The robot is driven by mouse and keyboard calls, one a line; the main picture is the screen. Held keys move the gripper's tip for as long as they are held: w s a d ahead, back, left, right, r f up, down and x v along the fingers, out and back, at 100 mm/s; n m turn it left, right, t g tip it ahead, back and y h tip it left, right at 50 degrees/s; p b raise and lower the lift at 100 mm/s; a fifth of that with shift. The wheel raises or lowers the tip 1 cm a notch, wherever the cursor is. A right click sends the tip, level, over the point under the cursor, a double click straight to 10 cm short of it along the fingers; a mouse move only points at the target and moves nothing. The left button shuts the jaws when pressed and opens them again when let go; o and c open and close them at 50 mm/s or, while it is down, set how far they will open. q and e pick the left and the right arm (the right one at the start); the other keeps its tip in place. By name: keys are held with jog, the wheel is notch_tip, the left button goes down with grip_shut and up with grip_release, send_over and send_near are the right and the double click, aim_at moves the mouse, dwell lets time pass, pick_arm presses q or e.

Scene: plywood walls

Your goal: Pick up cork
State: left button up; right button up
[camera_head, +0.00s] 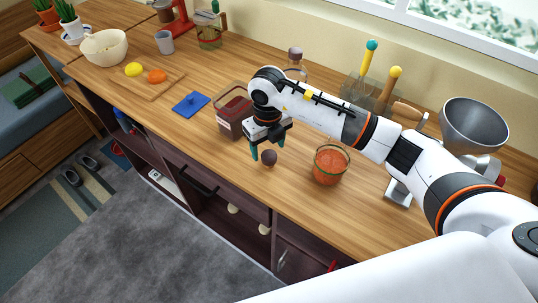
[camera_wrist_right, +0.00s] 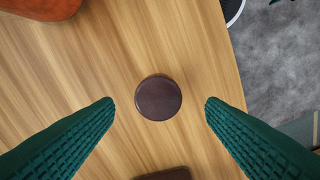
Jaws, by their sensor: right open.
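The cork (camera_head: 269,157) is a small, dark brown, round-topped piece on the wooden counter, close to its front edge. In the right wrist view the cork (camera_wrist_right: 158,97) shows as a dark disc, centred between the two green fingers. My right gripper (camera_head: 268,149) is open and points down over the cork, with a finger on each side. In the wrist view, bare wood shows between the cork and each fingertip of the gripper (camera_wrist_right: 160,104). How far the fingertips are above the counter is hard to tell. My left gripper is out of view.
A glass of red sauce (camera_head: 330,166) stands right of the gripper, and a dark red-filled container (camera_head: 232,112) stands left. A blue lid (camera_head: 191,104), a chopping board (camera_head: 135,84) and a metal funnel (camera_head: 474,125) are farther off. The counter's front edge is near.

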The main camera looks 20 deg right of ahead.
aim_at(269, 155)
notch_tip(269, 155, down, 4)
jog(key=shift+s+d+r+p, duration=0.15)
jog(key=shift+r+p, duration=0.1)
jog(key=shift+p, duration=0.55)
jog(key=shift+f, duration=0.4)
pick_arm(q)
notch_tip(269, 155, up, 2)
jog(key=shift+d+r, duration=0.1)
pick_arm(e)
jog(key=c, duration=1.1)
